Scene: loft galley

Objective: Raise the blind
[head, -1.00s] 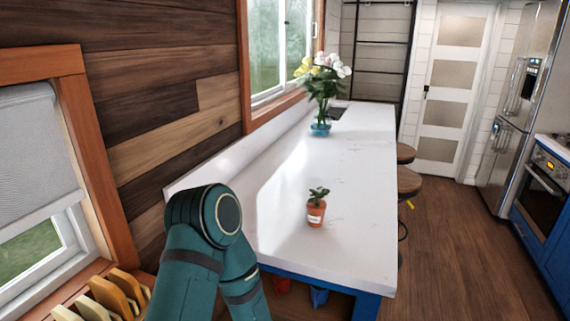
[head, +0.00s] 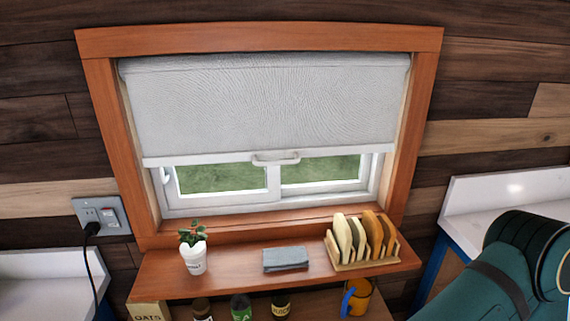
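The blind (head: 265,105) is a pale grey roller blind in a wooden-framed window straight ahead in the head view. It is drawn partly down and covers the upper part of the window. A white bar runs along its bottom edge, with a small white handle (head: 276,160) at the middle. Below the bar the window panes (head: 222,178) show green grass outside. Neither gripper is in view.
A wooden shelf (head: 226,264) under the window holds a potted plant (head: 194,256), a folded grey cloth (head: 286,259) and a rack of boards (head: 362,240). Jars and an orange mug (head: 356,300) stand below. A socket with a black plug (head: 92,228) is at left.

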